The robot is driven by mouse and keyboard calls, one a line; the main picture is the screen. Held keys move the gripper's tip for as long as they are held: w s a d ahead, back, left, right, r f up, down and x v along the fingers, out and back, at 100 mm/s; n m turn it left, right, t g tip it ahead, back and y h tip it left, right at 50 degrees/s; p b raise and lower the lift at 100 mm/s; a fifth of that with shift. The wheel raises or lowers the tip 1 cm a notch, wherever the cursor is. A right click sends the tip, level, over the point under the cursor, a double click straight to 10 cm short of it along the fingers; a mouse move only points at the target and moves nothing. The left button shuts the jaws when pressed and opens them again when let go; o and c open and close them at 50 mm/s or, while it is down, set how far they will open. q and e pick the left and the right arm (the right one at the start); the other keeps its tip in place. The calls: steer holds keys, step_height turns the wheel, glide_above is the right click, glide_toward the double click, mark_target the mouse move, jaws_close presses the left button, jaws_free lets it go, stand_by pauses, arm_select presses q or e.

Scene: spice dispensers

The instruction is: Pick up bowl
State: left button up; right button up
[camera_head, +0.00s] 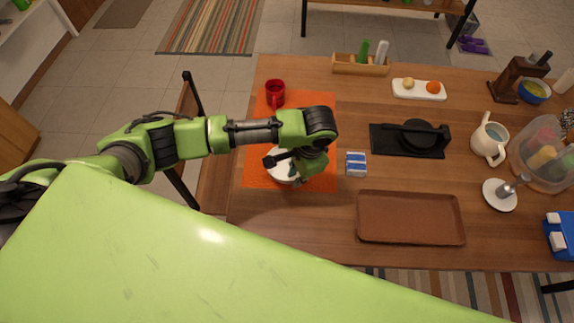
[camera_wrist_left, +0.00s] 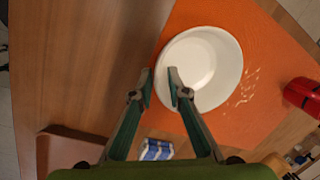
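A white bowl (camera_wrist_left: 212,62) sits on the orange placemat (camera_wrist_left: 245,120) in the left wrist view. In the head view the bowl (camera_head: 281,172) is partly hidden beneath my left gripper (camera_head: 284,166). My left gripper also shows in the left wrist view (camera_wrist_left: 160,88), its two fingers apart. One fingertip overlaps the bowl's near side and the other appears just outside its rim. I cannot tell whether either finger touches the bowl. My right gripper is not in view.
A red mug (camera_head: 275,95) stands at the placemat's far left. Blue-and-white spice dispensers (camera_head: 356,164) stand just right of the placemat. A brown tray (camera_head: 410,218) lies at the near right. A black stand (camera_head: 410,139) and white pitcher (camera_head: 490,138) are farther right.

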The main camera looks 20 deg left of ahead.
arm_select(q)
jaws_close()
